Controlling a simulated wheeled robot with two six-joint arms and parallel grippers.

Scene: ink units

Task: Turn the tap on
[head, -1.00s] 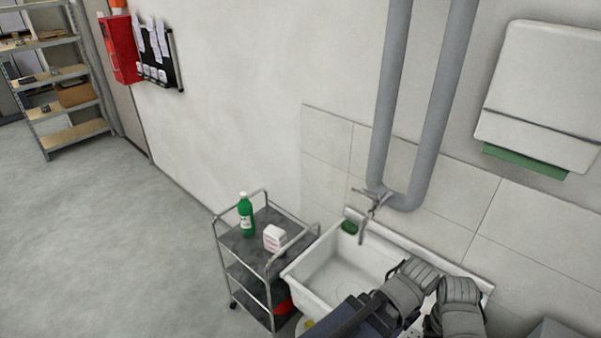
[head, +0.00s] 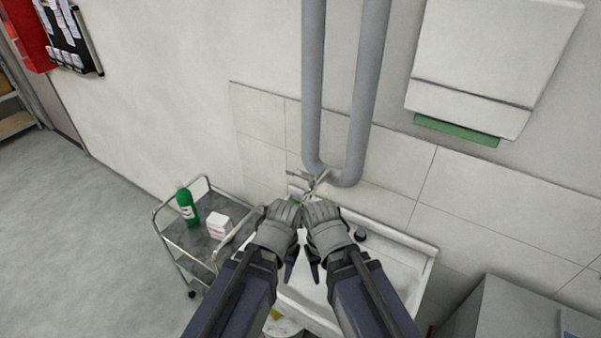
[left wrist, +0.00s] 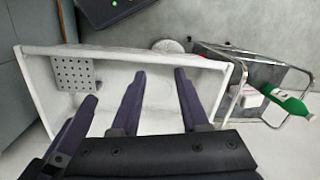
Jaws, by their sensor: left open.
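The tap (head: 312,182) is a thin metal fitting on the wall below the grey pipe bend, at the back of the white sink (head: 399,277). My left gripper (head: 291,264) and my right gripper (head: 314,268) are side by side over the sink, just in front of the tap. Their grey wrists hide the tap's lower part. In the left wrist view my left gripper's dark fingers (left wrist: 133,96) are spread, empty and over the sink basin (left wrist: 105,120). The tap is not visible there. The right gripper's jaw opening cannot be made out.
A metal trolley (head: 160,235) with a green bottle (head: 187,206) and a white box (head: 217,228) stands left of the sink. Two grey pipes (head: 313,90) rise behind the tap. A towel dispenser (head: 490,60) hangs right. A grey cabinet (head: 500,310) stands at lower right.

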